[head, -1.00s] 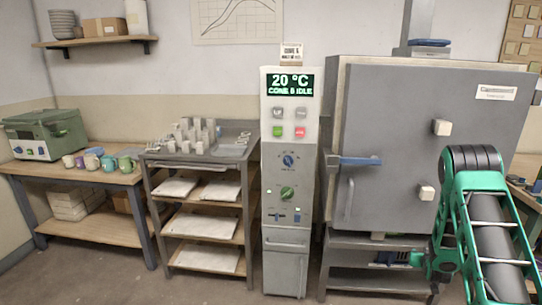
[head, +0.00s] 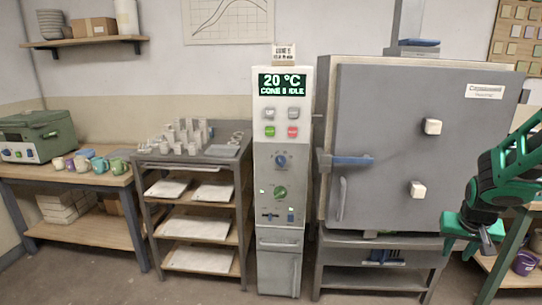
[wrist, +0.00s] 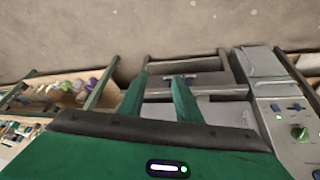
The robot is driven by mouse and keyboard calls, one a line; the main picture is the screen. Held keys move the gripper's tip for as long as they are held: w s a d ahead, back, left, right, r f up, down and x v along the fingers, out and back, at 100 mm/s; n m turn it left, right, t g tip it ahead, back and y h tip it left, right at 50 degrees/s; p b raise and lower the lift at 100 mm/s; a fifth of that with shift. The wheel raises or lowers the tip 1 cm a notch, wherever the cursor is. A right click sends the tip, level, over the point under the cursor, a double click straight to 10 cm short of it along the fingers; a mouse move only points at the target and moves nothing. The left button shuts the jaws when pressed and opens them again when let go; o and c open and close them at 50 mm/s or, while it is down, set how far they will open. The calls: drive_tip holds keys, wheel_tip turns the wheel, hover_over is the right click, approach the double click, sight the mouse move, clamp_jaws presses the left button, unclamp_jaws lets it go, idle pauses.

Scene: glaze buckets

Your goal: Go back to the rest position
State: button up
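My gripper (head: 472,238) hangs at the right of the head view, in front of the kiln stand's right side, with my green and black arm folded at the right edge. In the wrist view my gripper (wrist: 160,88) shows two green fingers spread apart, with nothing between them. The fingers point toward the kiln stand (wrist: 185,62) and the floor beyond. Nothing is held. The fingertips are hard to make out in the head view.
The grey kiln (head: 385,150) is shut. The control column (head: 281,180) stands left of it, reading 20 °C and idle. A shelf cart (head: 200,160) and a bench with mugs (head: 90,165) stand further left. A purple bucket (head: 524,262) sits low at the right.

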drive_tip(key=s+a+r+g+y, duration=0.1)
drive_tip(key=s+a, duration=0.3)
drive_tip(key=s, duration=0.4)
drive_tip(key=s+a+r+g+y, duration=0.1)
drive_tip(key=s+a+r, duration=0.2)
drive_tip(key=s, duration=0.6)
drive_tip(key=s+a+r+m+g+y, duration=0.1)
drive_tip(key=s+a+r, duration=0.1)
drive_tip(key=s+a, duration=0.3)
drive_tip(key=s, duration=0.4)
drive_tip(key=shift+g, duration=0.4)
drive_tip(key=shift+w+f, duration=0.3)
drive_tip(key=shift+w, duration=0.25)
